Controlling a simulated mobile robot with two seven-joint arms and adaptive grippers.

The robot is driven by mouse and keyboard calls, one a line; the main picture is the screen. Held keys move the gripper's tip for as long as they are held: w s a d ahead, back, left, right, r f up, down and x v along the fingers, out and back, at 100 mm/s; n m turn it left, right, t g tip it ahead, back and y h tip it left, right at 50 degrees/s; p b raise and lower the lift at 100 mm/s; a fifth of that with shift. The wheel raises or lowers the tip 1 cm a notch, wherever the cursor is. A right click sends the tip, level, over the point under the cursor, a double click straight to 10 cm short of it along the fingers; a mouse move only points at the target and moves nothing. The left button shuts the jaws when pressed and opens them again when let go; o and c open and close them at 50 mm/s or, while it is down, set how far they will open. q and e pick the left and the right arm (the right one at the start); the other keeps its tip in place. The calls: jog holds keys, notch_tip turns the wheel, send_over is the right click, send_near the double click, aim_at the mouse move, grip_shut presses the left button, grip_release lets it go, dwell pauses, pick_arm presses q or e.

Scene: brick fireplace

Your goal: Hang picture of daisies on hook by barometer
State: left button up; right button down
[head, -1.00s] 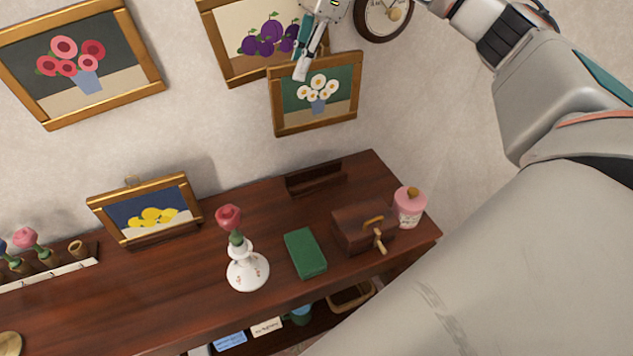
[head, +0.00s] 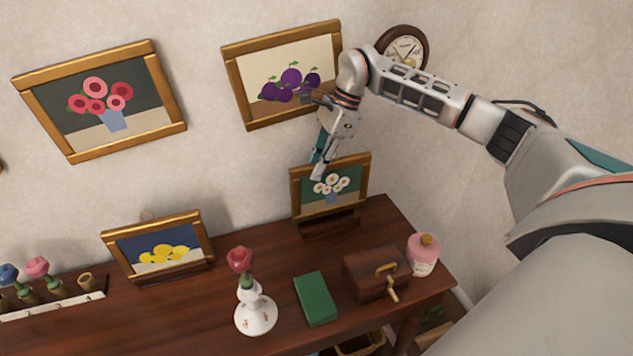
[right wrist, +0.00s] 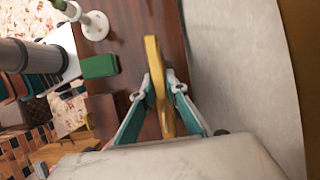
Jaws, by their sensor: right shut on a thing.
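The picture of daisies (head: 350,204), white flowers on green in a gold frame, is upright low before the wall. My right gripper (head: 320,168) is shut on its top edge. In the right wrist view, the frame (right wrist: 153,60) runs edge-on between my fingers (right wrist: 158,92). The picture is at a dark wooden stand (head: 330,226) on the table; I cannot tell whether it rests there. The round barometer (head: 412,45) is on the wall, partly behind my right arm. A plum picture (head: 247,88) hangs left of it. No bare hook shows there. My left gripper is out of view.
On the dark table (head: 225,309) are a yellow-flower picture (head: 120,250) on a stand, a vase (head: 256,314) with a rose, a green book (head: 315,298), a brown box (head: 365,275) and a pink jar (head: 424,262). A red-flower picture (head: 50,105) hangs left.

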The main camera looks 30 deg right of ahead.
jog(key=shift+f, duration=2.55)
jog(key=c, duration=2)
grip_release()
jog(key=v, duration=0.6)
jog(key=shift+w+d+r+b, duration=0.25)
jog(key=shift+w+r+b, duration=0.05)
jog(key=shift+r, duration=0.05)
jog(key=shift+s+d+r, duration=0.1)
jog(key=shift+d+r, duration=0.1)
jog(key=shift+r, duration=0.25)
